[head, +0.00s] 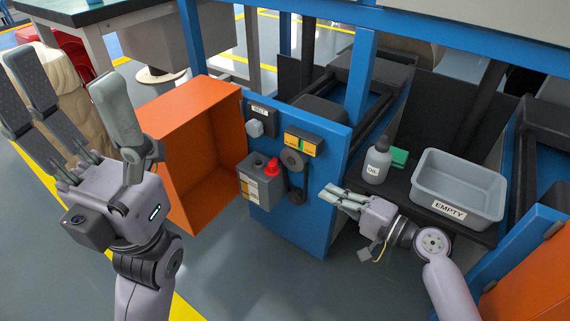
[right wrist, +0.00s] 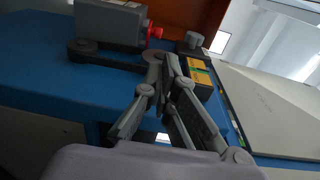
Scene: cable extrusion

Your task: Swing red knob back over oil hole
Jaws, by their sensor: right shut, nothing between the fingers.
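The red knob (head: 271,168) sits on top of a grey box (head: 259,186) fixed to the blue machine panel (head: 318,160). It also shows in the right wrist view (right wrist: 153,33), beyond my fingertips. My right gripper (head: 328,196) is shut and empty, in front of the panel, to the right of the knob and apart from it in the head view. My left gripper (head: 75,85) is open and empty, raised at the left. I cannot make out the oil hole.
A yellow-orange labelled block (head: 304,142) and a grey knob (head: 255,129) are on the panel. An oil bottle (head: 376,162) and a grey bin marked EMPTY (head: 462,188) stand on the dark shelf at right.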

